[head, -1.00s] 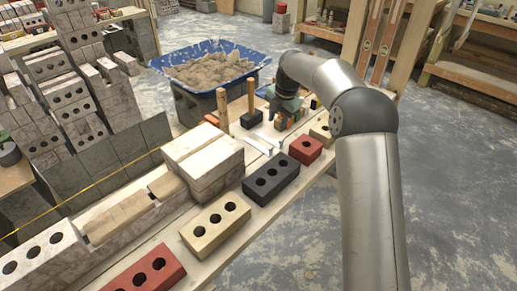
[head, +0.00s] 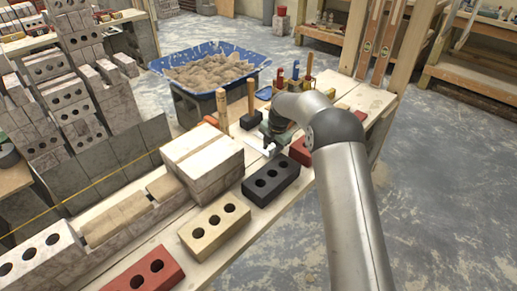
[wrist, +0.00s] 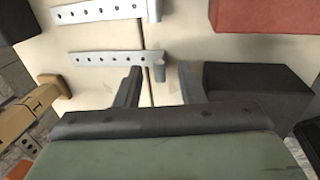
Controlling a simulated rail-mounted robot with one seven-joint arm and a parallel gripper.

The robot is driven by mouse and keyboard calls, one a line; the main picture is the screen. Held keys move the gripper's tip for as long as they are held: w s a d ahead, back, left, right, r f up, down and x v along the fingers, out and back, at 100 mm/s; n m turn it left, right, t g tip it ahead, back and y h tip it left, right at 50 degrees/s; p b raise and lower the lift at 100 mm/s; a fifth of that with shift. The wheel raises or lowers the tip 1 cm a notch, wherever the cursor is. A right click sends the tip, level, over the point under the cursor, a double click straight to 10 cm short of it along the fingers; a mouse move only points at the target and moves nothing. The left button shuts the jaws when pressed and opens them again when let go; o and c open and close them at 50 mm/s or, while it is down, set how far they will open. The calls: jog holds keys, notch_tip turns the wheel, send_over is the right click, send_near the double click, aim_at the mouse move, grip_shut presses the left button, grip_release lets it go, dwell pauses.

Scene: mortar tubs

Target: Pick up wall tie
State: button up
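Two wall ties, pale metal strips with a row of holes, lie on the light wooden plank in the wrist view. The nearer wall tie (wrist: 105,58) ends in a bent end between my fingers' line; the farther wall tie (wrist: 100,11) lies parallel beyond it. My gripper (wrist: 158,76) is open and empty, its two fingers apart just short of the nearer tie. In the head view my gripper (head: 268,148) is low over the plank, and pale metal (head: 255,144) shows beside it, partly hidden.
A dark brick (wrist: 255,85) and a red brick (wrist: 265,12) stand to the right in the wrist view. A wooden-handled tool (wrist: 40,104) lies at left. In the head view, a pale brick stack (head: 203,160) and a blue sand tub (head: 212,91) stand left of my arm.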

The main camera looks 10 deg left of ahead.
grip_shut()
